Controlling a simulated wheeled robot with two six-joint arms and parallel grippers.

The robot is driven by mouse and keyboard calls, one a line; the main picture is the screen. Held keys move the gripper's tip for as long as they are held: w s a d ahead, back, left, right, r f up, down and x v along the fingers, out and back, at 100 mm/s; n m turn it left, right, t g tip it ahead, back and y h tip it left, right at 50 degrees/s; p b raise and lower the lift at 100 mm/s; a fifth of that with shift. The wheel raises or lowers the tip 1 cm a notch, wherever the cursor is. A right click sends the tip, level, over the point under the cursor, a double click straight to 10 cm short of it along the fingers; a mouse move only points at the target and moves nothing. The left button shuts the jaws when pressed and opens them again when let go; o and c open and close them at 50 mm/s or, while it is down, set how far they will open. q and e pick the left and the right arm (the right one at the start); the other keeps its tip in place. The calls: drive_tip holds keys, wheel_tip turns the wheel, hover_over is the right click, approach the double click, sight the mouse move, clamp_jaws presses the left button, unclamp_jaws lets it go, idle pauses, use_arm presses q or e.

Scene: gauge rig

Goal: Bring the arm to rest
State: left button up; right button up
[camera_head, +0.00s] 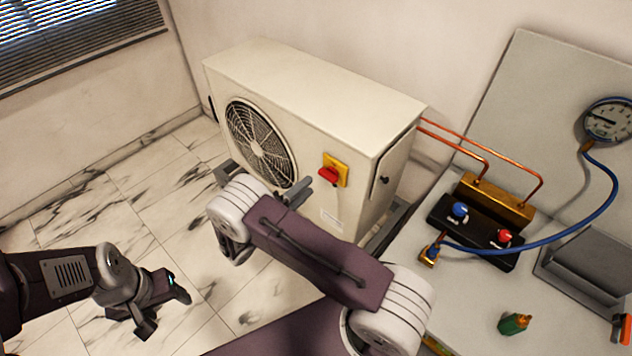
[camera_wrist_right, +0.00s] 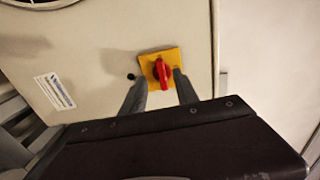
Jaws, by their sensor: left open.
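My right gripper (camera_head: 303,188) is in front of the outdoor unit (camera_head: 300,115), close to a red rotary switch (camera_head: 329,176) on a yellow plate. In the right wrist view the two fingers of the right gripper (camera_wrist_right: 160,80) are apart, one on each side of the red switch handle (camera_wrist_right: 162,73), with gaps beside it. The handle stands roughly upright there. Whether the fingertips reach as deep as the handle I cannot tell. My left gripper (camera_head: 168,311) hangs over the tiled floor at the lower left, open and empty.
A bench at the right carries a brass manifold (camera_head: 497,197) with blue and red knobs, a blue hose (camera_head: 590,220), a green-and-brass fitting (camera_head: 515,323) and a grey tray (camera_head: 590,268). A gauge (camera_head: 608,120) is on the back panel. Floor at left is clear.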

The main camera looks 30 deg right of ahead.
drive_tip(key=v, duration=0.2)
drive_tip(key=shift+s+a, duration=0.1)
drive_tip(key=shift+a, duration=0.15)
